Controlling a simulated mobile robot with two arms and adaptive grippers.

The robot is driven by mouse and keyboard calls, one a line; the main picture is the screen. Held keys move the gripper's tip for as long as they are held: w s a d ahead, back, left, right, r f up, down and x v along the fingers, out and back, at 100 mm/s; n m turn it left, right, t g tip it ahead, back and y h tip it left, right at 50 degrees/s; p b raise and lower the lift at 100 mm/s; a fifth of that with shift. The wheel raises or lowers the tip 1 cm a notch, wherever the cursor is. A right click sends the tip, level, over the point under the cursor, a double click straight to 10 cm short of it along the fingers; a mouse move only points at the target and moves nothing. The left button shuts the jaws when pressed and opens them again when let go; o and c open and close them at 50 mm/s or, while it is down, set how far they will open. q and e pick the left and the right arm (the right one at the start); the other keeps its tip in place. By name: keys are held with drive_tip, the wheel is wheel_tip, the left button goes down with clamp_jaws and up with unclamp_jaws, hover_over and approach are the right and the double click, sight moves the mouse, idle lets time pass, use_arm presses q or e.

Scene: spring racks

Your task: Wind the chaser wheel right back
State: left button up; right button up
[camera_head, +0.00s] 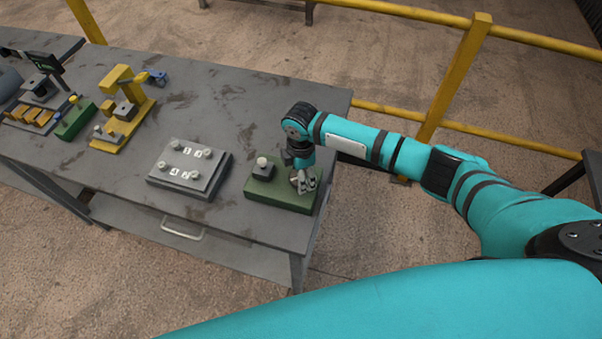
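I cannot pick out the chaser wheel for certain. My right gripper (304,184) points down over the right end of a green base (272,197) near the table's front right corner. Its fingers are small and dark here, and they hide what lies under them. I cannot tell whether they are open or shut on something. On the same base, left of the gripper, stands a dark block with a pale round knob (262,163). My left gripper is not in view.
The grey table (232,111) has a free area behind the base. Left of the base sits a grey box with pale knobs and number labels (187,167). Further left are a yellow stand (122,110) and a small green block (75,121). A yellow railing (456,75) stands behind.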

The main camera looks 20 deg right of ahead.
drive_tip(key=n, duration=0.4)
drive_tip(key=shift+w+n, duration=0.1)
drive_tip(key=shift+n, duration=0.2)
drive_tip(key=n+b, duration=0.1)
drive_tip(key=n, duration=0.3)
drive_tip(key=shift+r, duration=0.1)
drive_tip(key=shift+n, duration=0.4)
drive_tip(key=o, duration=1.2)
wheel_tip(320, 180, up, 12)
